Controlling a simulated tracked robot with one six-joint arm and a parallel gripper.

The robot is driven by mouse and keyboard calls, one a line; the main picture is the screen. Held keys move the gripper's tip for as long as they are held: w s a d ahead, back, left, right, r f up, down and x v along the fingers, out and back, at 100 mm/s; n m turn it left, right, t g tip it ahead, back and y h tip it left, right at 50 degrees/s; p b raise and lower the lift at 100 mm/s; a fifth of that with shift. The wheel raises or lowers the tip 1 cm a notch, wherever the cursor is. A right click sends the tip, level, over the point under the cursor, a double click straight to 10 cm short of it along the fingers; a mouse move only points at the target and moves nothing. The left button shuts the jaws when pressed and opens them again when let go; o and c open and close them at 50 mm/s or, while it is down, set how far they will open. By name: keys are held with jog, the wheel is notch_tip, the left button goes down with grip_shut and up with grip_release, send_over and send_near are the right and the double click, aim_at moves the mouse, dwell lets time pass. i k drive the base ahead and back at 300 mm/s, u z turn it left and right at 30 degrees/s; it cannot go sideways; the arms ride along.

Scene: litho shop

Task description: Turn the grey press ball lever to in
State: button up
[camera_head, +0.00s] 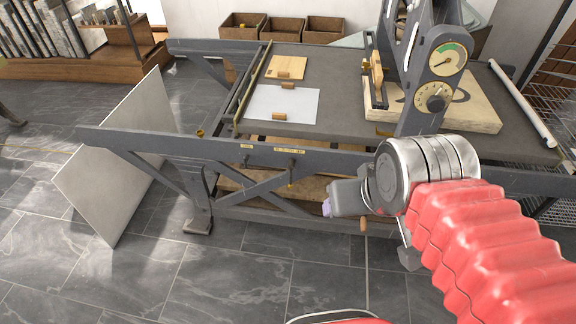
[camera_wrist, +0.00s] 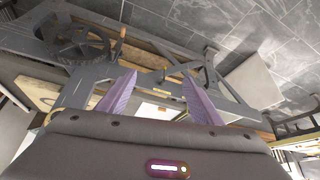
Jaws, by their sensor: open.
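The grey press (camera_head: 330,155) fills the middle of the head view, with a long front rail. Small dark levers stick out of this rail beside brass label plates. One lever (camera_head: 291,164) is near the longer plate (camera_head: 283,150) and another (camera_head: 245,158) is farther left. I cannot tell which is the ball lever or read its setting. In the head view my gripper (camera_head: 326,208) is below and to the right of these levers, pointing left. In the wrist view its two purple fingers (camera_wrist: 158,80) are apart, with nothing between them; part of the press frame shows beyond.
A pale panel (camera_head: 115,160) leans at the press's left end. A dial gauge (camera_head: 447,59) stands on the upright at right. A spoked wheel (camera_wrist: 76,46) shows in the wrist view. Wooden bins (camera_head: 243,33) stand behind. The tiled floor in front is clear.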

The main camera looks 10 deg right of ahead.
aim_at(290, 164)
jog(key=k, duration=1.3)
jog(key=u, duration=0.5)
jog(key=i, duration=0.7)
jog(key=u, duration=0.5)
jog(key=i, duration=1.15)
jog(key=z, duration=0.35)
